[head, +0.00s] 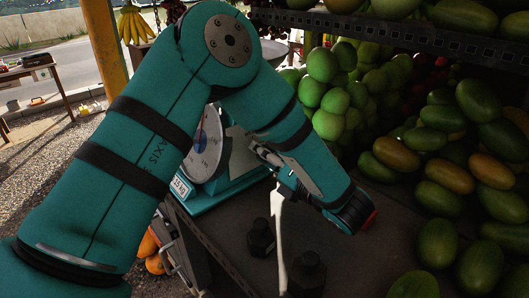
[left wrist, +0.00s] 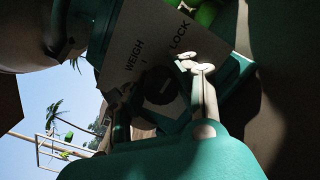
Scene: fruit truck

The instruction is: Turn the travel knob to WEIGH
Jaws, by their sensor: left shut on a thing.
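The teal scale (head: 232,168) with its round dial (head: 207,145) stands on the dark counter, partly hidden behind my left arm. In the left wrist view its pale panel (left wrist: 150,30) carries the words WEIGH and LOCK, WEIGH to the left of LOCK. The dark round travel knob (left wrist: 160,86) sits below the words, in shadow; its pointer direction is too dark to read. My left gripper (left wrist: 162,108) is shut on the knob, one finger on each side. In the head view my left gripper (head: 262,154) is against the scale's right side, and the knob is hidden.
Two black weights (head: 261,238) (head: 306,272) stand on the counter (head: 350,262) in front of the scale. Green fruit (head: 328,95) is heaped behind, and mangoes (head: 450,175) lie at the right. A yellow post (head: 105,48) rises at the back left. Bananas (head: 134,25) hang beside it.

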